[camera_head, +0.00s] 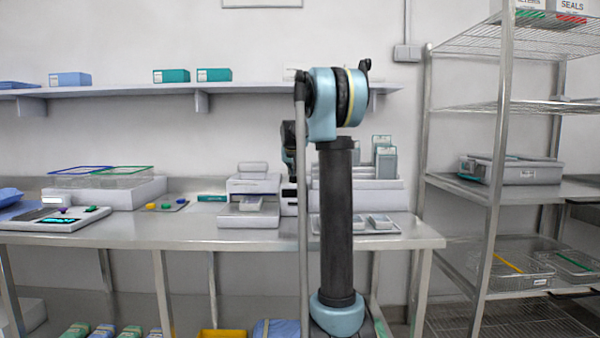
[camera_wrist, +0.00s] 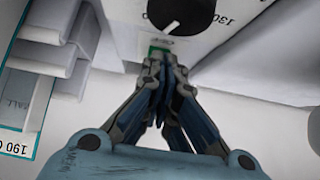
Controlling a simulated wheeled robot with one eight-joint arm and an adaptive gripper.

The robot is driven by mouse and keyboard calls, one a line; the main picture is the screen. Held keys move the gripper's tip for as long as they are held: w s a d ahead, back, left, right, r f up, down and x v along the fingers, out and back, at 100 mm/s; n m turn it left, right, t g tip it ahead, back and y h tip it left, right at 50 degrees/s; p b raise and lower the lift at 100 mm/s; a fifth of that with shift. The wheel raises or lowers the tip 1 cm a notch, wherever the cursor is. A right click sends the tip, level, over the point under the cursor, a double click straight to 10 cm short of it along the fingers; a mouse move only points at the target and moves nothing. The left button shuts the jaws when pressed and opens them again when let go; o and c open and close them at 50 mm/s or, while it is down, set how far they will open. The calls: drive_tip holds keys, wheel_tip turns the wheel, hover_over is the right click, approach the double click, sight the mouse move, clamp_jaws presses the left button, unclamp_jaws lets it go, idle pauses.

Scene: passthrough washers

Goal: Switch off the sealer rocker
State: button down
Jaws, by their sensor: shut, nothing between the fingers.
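The sealer (camera_head: 248,187) is a white machine on the steel bench, just left of my arm in the head view. In the wrist view its panel (camera_wrist: 215,40) shows a black dial (camera_wrist: 180,14) with printed numbers. A small green-lit rocker (camera_wrist: 155,50) sits by the dial, partly hidden by my fingertips. My gripper (camera_wrist: 160,62) is shut and empty, with its tips at the rocker. I cannot tell whether they touch it. In the head view my arm hides part of the sealer's right side, and the fingertips cannot be made out.
A white rack of pouches (camera_head: 385,165) stands behind my arm, with small trays (camera_head: 380,222) in front. A wire shelf unit (camera_head: 495,180) stands to the right.

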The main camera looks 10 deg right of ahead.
drive_tip(key=shift+w+r, duration=0.15)
drive_tip(key=shift+w, duration=0.15)
drive_tip(key=shift+w+d+r, duration=0.1)
drive_tip(key=shift+w, duration=0.45)
drive_tip(key=shift+r, duration=0.1)
drive_tip(key=shift+r, duration=0.25)
drive_tip(key=r, duration=0.1)
drive_tip(key=s+r, duration=0.1)
drive_tip(key=r, duration=0.1)
drive_tip(key=shift+s+r, duration=0.1)
drive_tip(key=shift+r, duration=0.2)
drive_tip(key=s+f+v, duration=0.1)
drive_tip(key=v, duration=0.8)
drive_tip(key=shift+a, duration=0.25)
drive_tip(key=shift+s+f, duration=0.1)
drive_tip(key=shift+s, duration=0.1)
